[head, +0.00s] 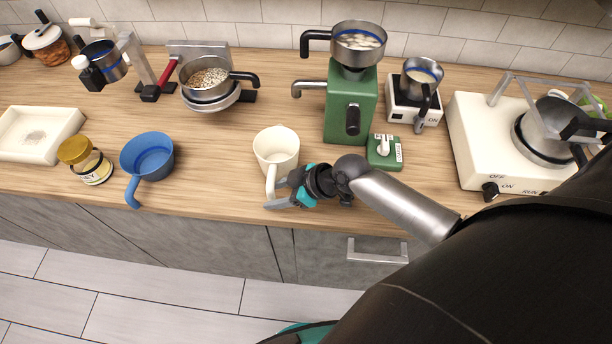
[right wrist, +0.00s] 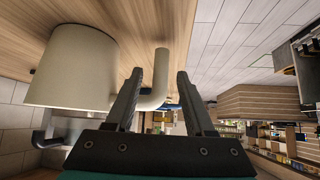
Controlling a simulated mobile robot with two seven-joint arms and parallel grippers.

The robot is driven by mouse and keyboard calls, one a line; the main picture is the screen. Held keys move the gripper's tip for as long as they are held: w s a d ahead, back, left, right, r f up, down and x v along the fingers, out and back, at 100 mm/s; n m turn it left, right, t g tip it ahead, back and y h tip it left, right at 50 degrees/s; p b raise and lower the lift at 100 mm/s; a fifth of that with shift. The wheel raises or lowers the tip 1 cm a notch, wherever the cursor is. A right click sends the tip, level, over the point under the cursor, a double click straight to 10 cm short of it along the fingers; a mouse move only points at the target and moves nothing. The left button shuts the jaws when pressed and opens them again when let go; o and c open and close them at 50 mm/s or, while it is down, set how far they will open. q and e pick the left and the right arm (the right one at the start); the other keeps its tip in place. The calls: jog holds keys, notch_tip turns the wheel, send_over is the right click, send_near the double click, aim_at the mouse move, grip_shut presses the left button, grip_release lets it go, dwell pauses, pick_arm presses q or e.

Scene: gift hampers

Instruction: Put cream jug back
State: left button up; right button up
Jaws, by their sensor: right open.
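The cream jug (head: 276,146) stands upright on the wooden counter near its front edge, with its handle towards me. My right gripper (head: 273,194) is open at the handle, coming in from the right. In the right wrist view the jug (right wrist: 72,68) is at the left, and its handle (right wrist: 160,80) lies between the two open fingers (right wrist: 160,92). I cannot tell whether either finger touches the handle. My left gripper is not in view.
A blue jug (head: 147,156) and a honey jar (head: 85,161) stand left of the cream jug. A green grinder (head: 351,104) and a small green box (head: 385,152) stand to its right. Behind is a pan of grains (head: 208,80). A white stove (head: 480,140) is at the right.

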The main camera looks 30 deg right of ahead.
jog(key=v, duration=1)
jog(key=shift+s+r, duration=0.2)
jog(key=shift+r, duration=0.05)
jog(key=shift+d, duration=0.1)
